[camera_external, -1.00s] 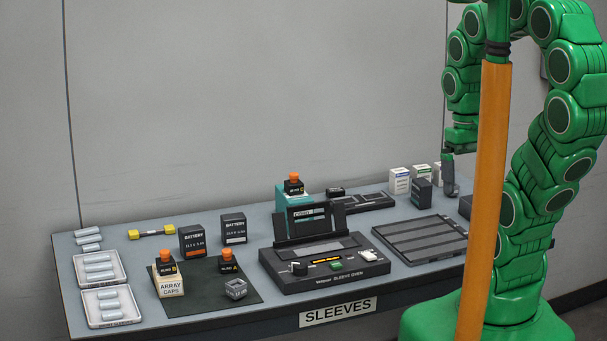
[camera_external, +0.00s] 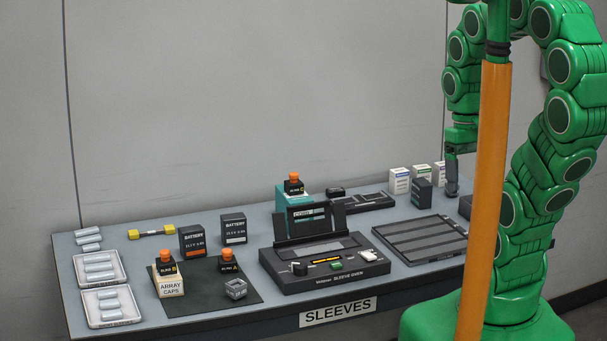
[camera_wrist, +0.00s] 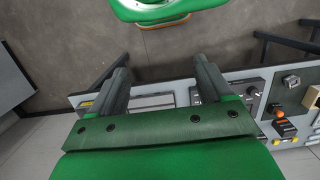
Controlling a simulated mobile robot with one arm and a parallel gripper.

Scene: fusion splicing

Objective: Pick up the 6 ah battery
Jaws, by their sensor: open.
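Two dark batteries stand upright on the left half of the bench: one with an orange label strip (camera_external: 192,241) and one with a pale strip (camera_external: 233,229). Their printed capacities are too small to read surely. A similar dark block (camera_external: 421,193) stands near the white boxes at the right. Another dark block (camera_external: 465,207) is partly hidden by the orange pole. My gripper (camera_external: 452,187) points down over the bench's back right, close to the right-hand dark block. In the wrist view my gripper (camera_wrist: 163,78) is open, with nothing between its fingers.
The sleeve oven (camera_external: 325,269) fills the bench's middle, with a slatted dark tray (camera_external: 420,239) to its right. White boxes (camera_external: 399,181) stand behind the right-hand block. A dark mat (camera_external: 212,282) holds orange-topped items. Sleeve trays (camera_external: 97,270) lie far left.

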